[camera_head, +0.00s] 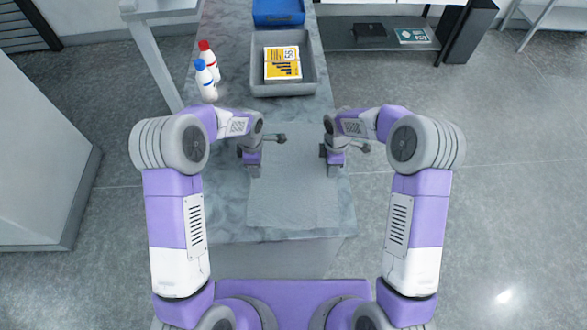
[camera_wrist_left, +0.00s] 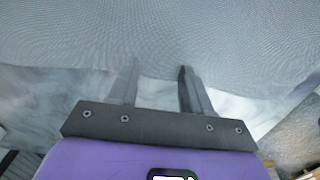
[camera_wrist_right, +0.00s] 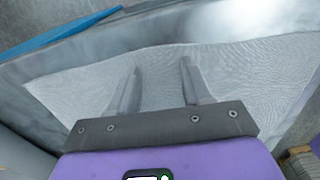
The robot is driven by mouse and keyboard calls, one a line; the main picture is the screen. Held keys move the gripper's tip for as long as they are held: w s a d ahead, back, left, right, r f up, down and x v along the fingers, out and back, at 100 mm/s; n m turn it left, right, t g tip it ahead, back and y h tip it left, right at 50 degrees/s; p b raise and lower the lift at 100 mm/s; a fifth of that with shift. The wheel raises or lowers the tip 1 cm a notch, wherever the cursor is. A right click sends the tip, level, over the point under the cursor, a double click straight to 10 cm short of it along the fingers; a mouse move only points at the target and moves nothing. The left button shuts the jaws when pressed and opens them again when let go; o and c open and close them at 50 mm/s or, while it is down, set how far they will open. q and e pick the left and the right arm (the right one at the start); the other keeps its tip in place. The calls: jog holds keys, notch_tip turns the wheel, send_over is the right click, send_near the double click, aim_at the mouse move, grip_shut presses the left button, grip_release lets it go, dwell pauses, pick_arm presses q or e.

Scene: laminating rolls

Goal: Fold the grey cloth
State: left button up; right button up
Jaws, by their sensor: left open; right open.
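The grey cloth (camera_head: 292,205) lies flat and spread out on the marbled table, near its front end. My left gripper (camera_head: 252,168) is at the cloth's left edge, toward the far end. In the left wrist view its open fingers (camera_wrist_left: 158,72) point at the cloth's edge (camera_wrist_left: 160,40), with nothing between them. My right gripper (camera_head: 334,165) is at the cloth's right edge, across from the left one. In the right wrist view its open fingers (camera_wrist_right: 160,68) are over the cloth (camera_wrist_right: 240,75), with nothing between them. Whether the fingertips touch the cloth is unclear.
A grey tray (camera_head: 316,88) holding a yellow printed item (camera_head: 282,63) stands beyond the cloth. A blue container (camera_head: 278,12) is behind it. A low shelf (camera_head: 376,40) is at the right.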

pick_arm(q)
jog(key=shift+c, duration=0.5)
pick_arm(e)
jog(key=shift+f, duration=0.1)
jog(key=shift+c, duration=0.5)
pick_arm(q)
jog(key=shift+f, duration=0.1)
grip_shut()
pick_arm(e)
jog(key=shift+s, duration=0.1)
grip_shut()
